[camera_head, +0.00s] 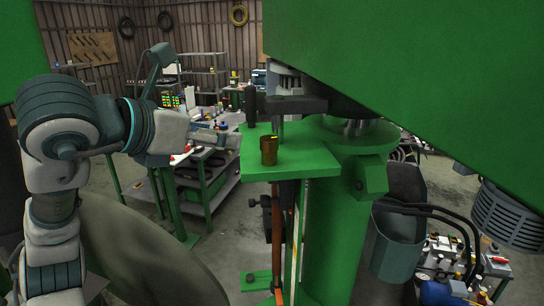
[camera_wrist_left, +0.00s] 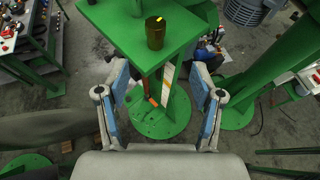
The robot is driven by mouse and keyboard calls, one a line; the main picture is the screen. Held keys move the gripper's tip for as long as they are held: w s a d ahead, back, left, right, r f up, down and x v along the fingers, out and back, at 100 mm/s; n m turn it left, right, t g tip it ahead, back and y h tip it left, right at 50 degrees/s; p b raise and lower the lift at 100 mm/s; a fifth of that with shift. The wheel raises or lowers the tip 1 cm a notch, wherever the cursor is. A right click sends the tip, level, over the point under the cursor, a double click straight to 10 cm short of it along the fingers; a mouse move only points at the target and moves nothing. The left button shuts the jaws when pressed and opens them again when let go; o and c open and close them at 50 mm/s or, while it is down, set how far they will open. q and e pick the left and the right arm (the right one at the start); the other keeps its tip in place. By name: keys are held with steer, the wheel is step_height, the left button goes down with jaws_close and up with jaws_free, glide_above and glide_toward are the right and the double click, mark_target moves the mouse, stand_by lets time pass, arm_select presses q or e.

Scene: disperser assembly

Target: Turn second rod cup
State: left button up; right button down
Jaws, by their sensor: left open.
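A brown, bronze-looking cup (camera_head: 268,151) with a small yellow mark on top stands upright on a green plate (camera_head: 310,160) of the green machine. In the left wrist view the cup (camera_wrist_left: 155,35) is at the top centre, beyond my fingertips. My left gripper (camera_head: 224,138) is to the left of the plate. In the left wrist view the left gripper (camera_wrist_left: 160,80) is open with blue finger pads wide apart and nothing between them. It is apart from the cup. My right gripper is not in view.
A green column (camera_head: 340,230) stands below the plate, and a large green body (camera_head: 430,70) overhangs at upper right. A grey bucket-like container (camera_head: 396,245) is to the right. A green workbench (camera_head: 207,180) stands behind. Air left of the plate is partly free.

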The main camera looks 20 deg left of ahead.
arm_select(q)
glide_toward(269, 139)
steer(key=p+x, duration=0.3)
steer(key=x, duration=0.7)
steer(key=shift+w+d+f, duration=0.1)
steer(key=shift+w+f, duration=0.15)
steer(key=shift+w, duration=0.05)
steer(key=shift+a, duration=0.4)
steer(key=shift+c, duration=0.3)
steer(key=shift+a, duration=0.1)
steer(key=c, duration=0.8)
steer(key=shift+s+d, duration=0.1)
steer(key=shift+d, duration=0.1)
steer(key=c, duration=0.3)
steer(key=shift+d, duration=0.1)
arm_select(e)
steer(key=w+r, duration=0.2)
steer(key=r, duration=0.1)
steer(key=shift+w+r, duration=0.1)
